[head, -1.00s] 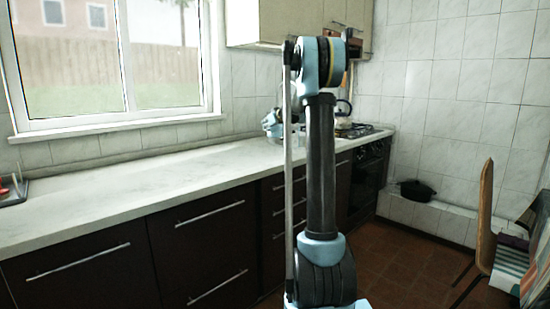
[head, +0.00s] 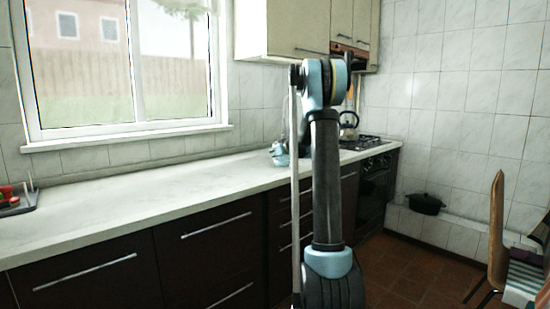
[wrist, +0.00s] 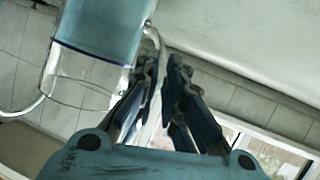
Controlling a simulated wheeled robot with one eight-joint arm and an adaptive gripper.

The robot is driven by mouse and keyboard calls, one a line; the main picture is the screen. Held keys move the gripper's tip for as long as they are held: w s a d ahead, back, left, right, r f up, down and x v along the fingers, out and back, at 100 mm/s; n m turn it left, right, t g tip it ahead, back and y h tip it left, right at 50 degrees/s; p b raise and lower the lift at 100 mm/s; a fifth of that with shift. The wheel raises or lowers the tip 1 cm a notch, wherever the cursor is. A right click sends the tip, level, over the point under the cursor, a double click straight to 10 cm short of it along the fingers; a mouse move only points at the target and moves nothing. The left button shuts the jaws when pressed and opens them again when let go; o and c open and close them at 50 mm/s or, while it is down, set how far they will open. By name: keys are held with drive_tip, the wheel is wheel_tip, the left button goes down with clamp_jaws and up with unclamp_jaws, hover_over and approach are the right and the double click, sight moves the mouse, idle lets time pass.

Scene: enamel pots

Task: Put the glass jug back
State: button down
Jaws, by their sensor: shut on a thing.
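The glass jug (wrist: 93,72) is at the upper left of the wrist view, with blue liquid in one end and clear glass at the other. That view looks upside down, with the window low and a pale surface above, so the liquid lies at the jug's bottom. My gripper (wrist: 164,72) is shut on the jug's thin handle (wrist: 152,38), beside the jug's body. In the head view, light blue parts of my arm's end show over the counter, left of the arm column. The jug cannot be told apart there.
The long pale counter (head: 130,195) is mostly clear. A tray (head: 20,207) with red items stands at its left end. A kettle (head: 348,128) sits on the stove (head: 362,142). A black pot (head: 425,203) rests on a low ledge, and a chair (head: 496,240) stands at right.

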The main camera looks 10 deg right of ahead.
drive_tip(key=shift+f, duration=0.25)
drive_tip(key=c, duration=1.7)
unclamp_jaws()
drive_tip(key=shift+s, duration=0.1)
drive_tip(key=v, duration=1.2)
drive_tip(key=s+a+f+m+g, duration=0.1)
drive_tip(key=s+a+f+g, duration=0.1)
drive_tip(key=s, duration=0.8)
drive_tip(key=s+a+f+g, duration=0.2)
drive_tip(key=s+a+f, duration=0.1)
drive_tip(key=s, duration=0.6)
drive_tip(key=s+a+f+m+g, duration=0.1)
drive_tip(key=s+a+f, duration=0.1)
drive_tip(key=s, duration=0.8)
drive_tip(key=s+d+f+m+g+h, duration=0.1)
drive_tip(key=s+d+f, duration=0.1)
drive_tip(key=s+f, duration=0.3)
drive_tip(key=s+d+f+m+g+h, duration=0.1)
drive_tip(key=s+f, duration=0.4)
drive_tip(key=s, duration=0.9)
drive_tip(key=s+d+f+m+g+h, duration=0.2)
drive_tip(key=s+f, duration=0.4)
drive_tip(key=s, duration=0.3)
drive_tip(key=shift+s+d+g+h, duration=0.2)
drive_tip(key=shift+d+g+h, duration=0.1)
drive_tip(key=shift+g+h, duration=0.3)
